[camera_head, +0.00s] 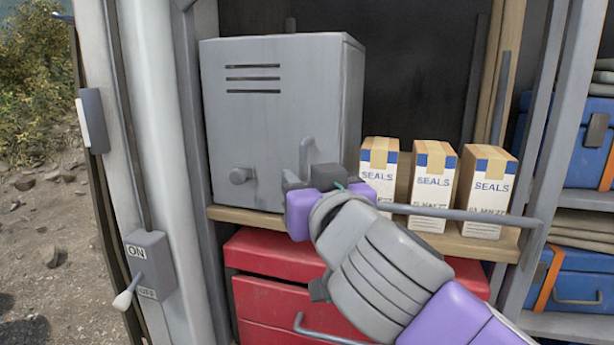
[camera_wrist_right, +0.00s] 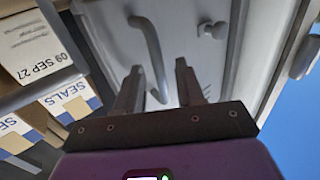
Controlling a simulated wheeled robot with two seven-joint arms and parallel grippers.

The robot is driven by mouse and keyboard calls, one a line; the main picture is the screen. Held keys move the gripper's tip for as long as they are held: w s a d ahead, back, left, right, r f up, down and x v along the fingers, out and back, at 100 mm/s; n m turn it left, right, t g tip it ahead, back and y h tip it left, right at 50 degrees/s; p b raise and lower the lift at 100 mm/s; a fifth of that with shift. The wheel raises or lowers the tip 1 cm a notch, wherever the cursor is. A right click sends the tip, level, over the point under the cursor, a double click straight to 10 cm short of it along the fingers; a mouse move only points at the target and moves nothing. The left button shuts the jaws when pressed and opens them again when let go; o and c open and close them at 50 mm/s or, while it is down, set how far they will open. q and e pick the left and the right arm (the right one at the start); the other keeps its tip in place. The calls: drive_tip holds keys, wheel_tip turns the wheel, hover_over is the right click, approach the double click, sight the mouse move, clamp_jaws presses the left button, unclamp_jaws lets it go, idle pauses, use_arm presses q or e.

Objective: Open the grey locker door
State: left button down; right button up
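The grey locker (camera_head: 282,105) stands on the wooden shelf, its front door (camera_head: 235,120) shut, with vent slots at the top and a round knob (camera_head: 241,175) low down. A bent bar handle (camera_head: 306,155) is on the door's right side; it also shows in the right wrist view (camera_wrist_right: 148,45). My right gripper (camera_head: 303,181) is at the handle's lower part. In the right wrist view its fingers (camera_wrist_right: 158,82) are apart, with the handle's lower end seen between them. Contact cannot be told. My left gripper is not in view.
Several SEALS boxes (camera_head: 434,188) stand right of the locker, close to my right arm. A grey rail (camera_head: 470,215) crosses the shelf front. A red drawer cabinet (camera_head: 262,290) sits below. An ON/OFF switch (camera_head: 150,265) is on the left post.

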drive_tip(key=shift+s, duration=0.1)
drive_tip(key=shift+w, duration=0.25)
drive_tip(key=c, duration=0.6)
drive_tip(key=shift+s, duration=0.1)
clamp_jaws()
